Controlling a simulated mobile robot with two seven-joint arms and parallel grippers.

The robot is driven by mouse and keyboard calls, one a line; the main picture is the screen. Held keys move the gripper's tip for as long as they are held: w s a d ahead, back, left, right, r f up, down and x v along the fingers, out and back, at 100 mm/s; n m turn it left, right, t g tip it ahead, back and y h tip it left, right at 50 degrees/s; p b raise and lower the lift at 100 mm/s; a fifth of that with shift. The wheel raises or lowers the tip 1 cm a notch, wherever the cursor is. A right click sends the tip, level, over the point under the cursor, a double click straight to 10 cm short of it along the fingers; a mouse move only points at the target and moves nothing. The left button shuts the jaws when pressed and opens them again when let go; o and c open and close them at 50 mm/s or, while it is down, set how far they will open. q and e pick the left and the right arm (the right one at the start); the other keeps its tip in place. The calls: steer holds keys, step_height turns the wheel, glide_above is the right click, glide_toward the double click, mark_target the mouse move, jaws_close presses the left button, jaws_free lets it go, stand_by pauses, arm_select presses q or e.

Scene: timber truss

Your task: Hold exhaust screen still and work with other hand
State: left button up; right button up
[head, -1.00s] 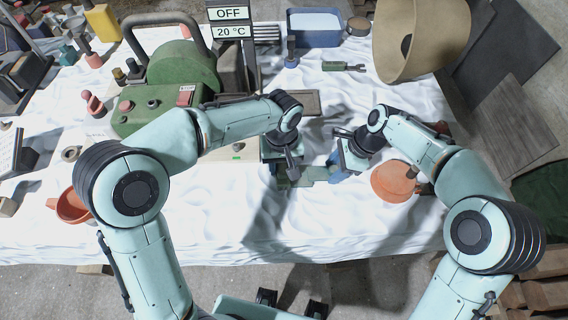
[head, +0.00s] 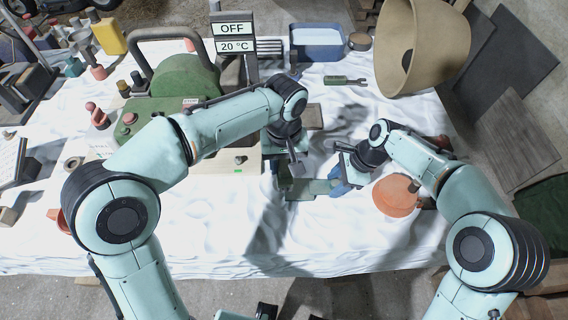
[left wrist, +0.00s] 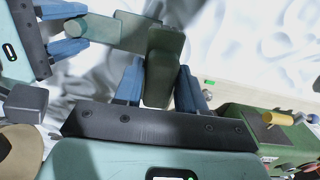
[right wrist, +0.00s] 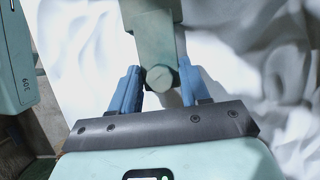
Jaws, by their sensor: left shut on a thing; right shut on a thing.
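A green piece (head: 310,189) with a flat bar, which I take to be the exhaust screen, lies between my two grippers just above the white cloth. My left gripper (head: 284,174) is shut on its dark green block end; the left wrist view (left wrist: 160,78) shows that block between the blue fingers. My right gripper (head: 341,180) is shut on the other end, a round-ended stub (right wrist: 160,78) between its fingers in the right wrist view. The left wrist view shows the flat bar (left wrist: 130,32) between the two ends. I cannot tell whether it is one part or two joined.
A green machine (head: 183,90) with a handle and an OFF, 20 °C display (head: 236,38) stands at the back left. An orange pot (head: 396,195) is right of my right gripper. A blue tray (head: 318,45) and beige drum (head: 425,45) stand behind. The front cloth is clear.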

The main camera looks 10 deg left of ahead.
steer(key=o, duration=1.2)
steer(key=shift+c, duration=0.2)
steer(key=shift+r, duration=0.1)
steer(key=v, duration=1.2)
